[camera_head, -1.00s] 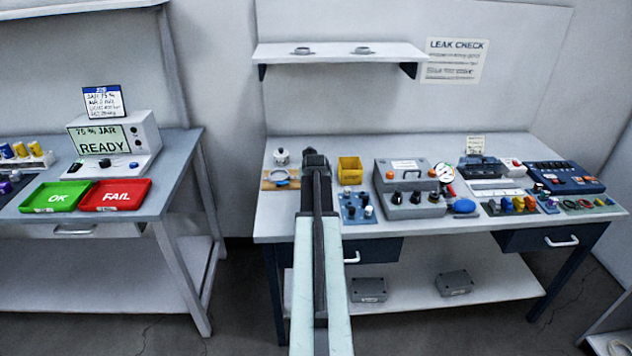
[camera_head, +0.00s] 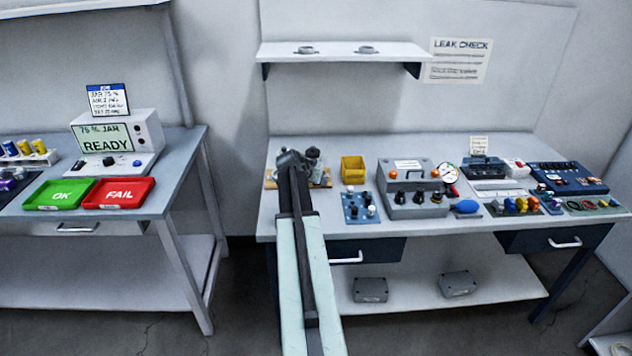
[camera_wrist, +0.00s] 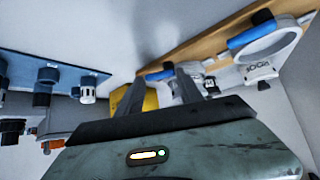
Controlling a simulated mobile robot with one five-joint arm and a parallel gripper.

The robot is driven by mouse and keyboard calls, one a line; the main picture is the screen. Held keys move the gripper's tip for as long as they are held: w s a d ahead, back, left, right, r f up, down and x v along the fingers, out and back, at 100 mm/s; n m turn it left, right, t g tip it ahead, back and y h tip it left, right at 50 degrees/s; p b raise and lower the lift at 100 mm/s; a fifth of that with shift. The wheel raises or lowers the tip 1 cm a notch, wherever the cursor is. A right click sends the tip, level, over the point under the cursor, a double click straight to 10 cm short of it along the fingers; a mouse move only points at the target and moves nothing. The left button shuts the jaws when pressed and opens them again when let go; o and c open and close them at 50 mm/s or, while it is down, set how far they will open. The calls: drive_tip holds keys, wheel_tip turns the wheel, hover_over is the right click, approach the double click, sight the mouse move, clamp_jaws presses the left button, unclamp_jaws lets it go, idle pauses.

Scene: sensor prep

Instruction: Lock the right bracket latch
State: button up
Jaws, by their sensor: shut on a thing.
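The wooden board (camera_wrist: 212,46) shows in the wrist view, with a white ring-shaped bracket (camera_wrist: 283,42) and its blue latch handle (camera_wrist: 251,36) at the right. A second blue handle (camera_wrist: 161,74), the right bracket latch by its place nearer the blue knob panel, lies between my fingertips. My gripper (camera_wrist: 159,76) is shut on this handle. White parts beside it are partly hidden by my finger. In the head view, my gripper (camera_head: 292,160) is over the wooden board (camera_head: 270,183) at the bench's left end and hides most of it.
A yellow bin (camera_head: 352,169) and a blue knob panel (camera_head: 360,207) stand to the right of the board. A grey control box (camera_head: 408,178) and other devices fill the bench further right. A left table holds a green tray (camera_head: 58,194) and a red tray (camera_head: 118,193).

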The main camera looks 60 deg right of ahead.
drive_tip(key=shift+s+d, duration=0.1)
drive_tip(key=o, duration=1.4)
drive_tip(key=p+v, duration=0.5)
drive_tip(key=v, duration=0.2)
drive_tip(key=shift+a+r, duration=0.3)
